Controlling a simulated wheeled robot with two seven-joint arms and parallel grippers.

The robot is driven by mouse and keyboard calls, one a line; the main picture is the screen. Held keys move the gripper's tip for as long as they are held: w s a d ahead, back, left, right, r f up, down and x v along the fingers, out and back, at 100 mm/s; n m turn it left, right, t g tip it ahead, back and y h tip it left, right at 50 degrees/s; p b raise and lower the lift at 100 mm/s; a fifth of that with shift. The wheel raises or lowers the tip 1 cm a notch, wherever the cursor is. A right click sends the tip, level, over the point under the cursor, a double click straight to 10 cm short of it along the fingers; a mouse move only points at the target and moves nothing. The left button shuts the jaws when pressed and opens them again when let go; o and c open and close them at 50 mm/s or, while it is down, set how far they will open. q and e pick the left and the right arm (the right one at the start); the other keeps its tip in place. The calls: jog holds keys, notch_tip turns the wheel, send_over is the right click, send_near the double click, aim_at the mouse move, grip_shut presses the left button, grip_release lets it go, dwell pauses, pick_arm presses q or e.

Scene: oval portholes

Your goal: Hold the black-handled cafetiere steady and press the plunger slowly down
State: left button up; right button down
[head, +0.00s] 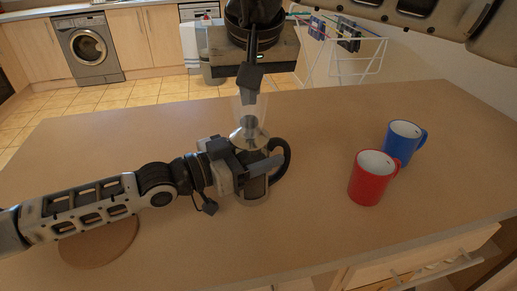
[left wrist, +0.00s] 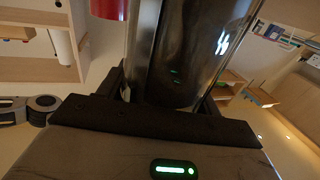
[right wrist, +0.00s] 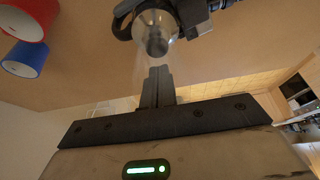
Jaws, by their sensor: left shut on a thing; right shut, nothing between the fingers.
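The cafetiere (head: 256,188) stands upright on the table, its black handle (head: 286,160) on the right. Its domed metal lid (head: 246,138) and dark plunger knob (head: 249,122) show on top. My left gripper (head: 262,170) is shut around the glass body from the left. The dark glass body (left wrist: 185,60) fills the middle of the left wrist view. My right gripper (head: 250,80) is shut and empty, pointing down above the knob. In the right wrist view the knob (right wrist: 157,44) lies just beyond the fingertips (right wrist: 157,75). A faint translucent shape lies between fingertips and knob; contact looks absent.
A red mug (head: 371,180) and a blue mug (head: 402,143) stand to the right on the table (head: 320,215). A round brown mat (head: 100,247) lies at the left under my left arm. A drying rack (head: 345,50) stands behind the table.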

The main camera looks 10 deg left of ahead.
jog(key=shift+r, duration=2.5)
pick_arm(q)
jog(key=o, duration=1.6)
